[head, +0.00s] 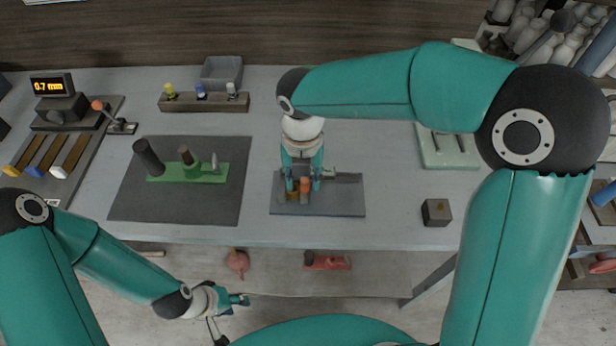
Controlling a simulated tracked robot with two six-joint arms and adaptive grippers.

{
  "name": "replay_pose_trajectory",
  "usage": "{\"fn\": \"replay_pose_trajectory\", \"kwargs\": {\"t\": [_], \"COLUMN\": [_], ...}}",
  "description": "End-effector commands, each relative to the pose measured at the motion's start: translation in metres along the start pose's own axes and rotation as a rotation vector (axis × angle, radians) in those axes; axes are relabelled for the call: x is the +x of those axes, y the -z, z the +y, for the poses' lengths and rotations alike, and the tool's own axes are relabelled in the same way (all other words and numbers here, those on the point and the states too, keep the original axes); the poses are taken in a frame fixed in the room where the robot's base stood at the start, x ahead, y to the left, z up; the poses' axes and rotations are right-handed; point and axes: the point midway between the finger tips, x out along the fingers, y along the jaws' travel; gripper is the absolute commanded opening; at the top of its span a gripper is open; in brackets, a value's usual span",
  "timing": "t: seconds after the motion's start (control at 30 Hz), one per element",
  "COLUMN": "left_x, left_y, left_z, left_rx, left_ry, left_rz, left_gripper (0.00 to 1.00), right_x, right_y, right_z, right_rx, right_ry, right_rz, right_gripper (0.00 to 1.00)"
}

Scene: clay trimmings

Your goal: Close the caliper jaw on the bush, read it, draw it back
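The caliper stands on a dark plate (345,205) near the table's front edge, with a grey bar (345,177) at its right. A brass-coloured piece (292,196), which looks like the bush, stands beside an orange upright piece (305,188), probably the sliding jaw's handle. Whether jaw and bush touch is too small to tell. My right gripper (303,182) points down over them. Its fingertips stand apart on either side of the orange piece, with no clear contact. My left gripper (238,303) is low in front of the table, away from the caliper; its finger gap is unclear.
A display (52,85) at the back left reads 0.7 mm. Left of the caliper, a dark mat (215,205) carries a green fixture (210,173). A rack with coloured knobs (205,103) is behind. A dark block (436,212) and a pale green tray (445,150) stand right.

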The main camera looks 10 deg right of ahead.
Motion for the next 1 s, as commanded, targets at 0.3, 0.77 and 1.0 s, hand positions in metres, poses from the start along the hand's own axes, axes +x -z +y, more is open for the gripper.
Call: {"fn": "replay_pose_trajectory", "kwargs": {"t": [0.3,0.77,1.0], "left_x": [0.000,-0.019,-0.040], "left_y": [0.000,0.000,0.000], "left_z": [0.000,0.007,0.014], "left_rx": [0.000,0.000,0.000], "left_ry": [0.000,0.000,0.000], "left_rz": [0.000,0.000,0.000], "left_gripper": [0.40,0.40,0.40], "right_x": [0.001,-0.021,-0.045], "right_y": [0.000,0.000,0.000], "right_z": [-0.001,-0.001,-0.001], "right_rx": [0.000,0.000,0.000], "right_ry": [0.003,0.004,0.005], "right_rz": [0.002,0.002,0.002], "right_gripper": [0.79,0.79,0.79]}}
